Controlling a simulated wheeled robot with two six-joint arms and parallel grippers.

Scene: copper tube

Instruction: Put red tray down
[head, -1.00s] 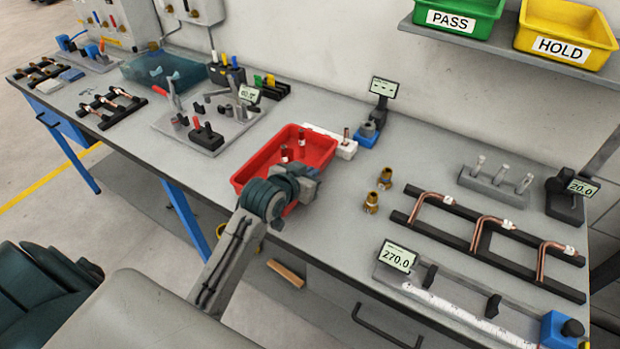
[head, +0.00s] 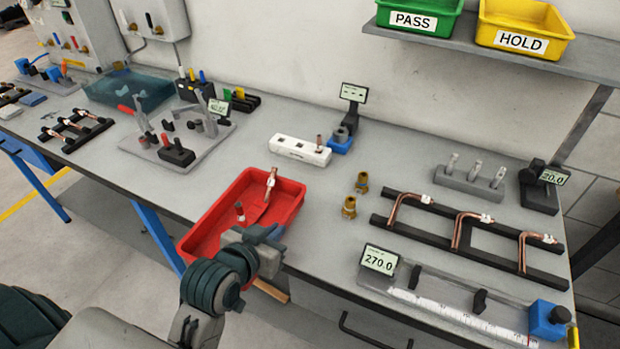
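The red tray (head: 203,233) is at the front edge of the bench, left of the picture's middle. Its near left corner sticks out past the edge. A copper piece with a white band (head: 271,181) and a shorter one (head: 240,212) stand out of it. My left gripper (head: 256,238) is at the tray's near right side and appears shut on its rim. The fingertips are mostly hidden behind the gripper body. Whether the tray touches the bench is hard to tell. My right gripper is not in view.
A white block (head: 300,150) stands behind the tray, with a clear gap. Two brass fittings (head: 350,206) stand to the right, before a black rack of bent copper tubes (head: 468,232). A grey fixture plate (head: 182,135) lies to the left. Bare bench lies between them.

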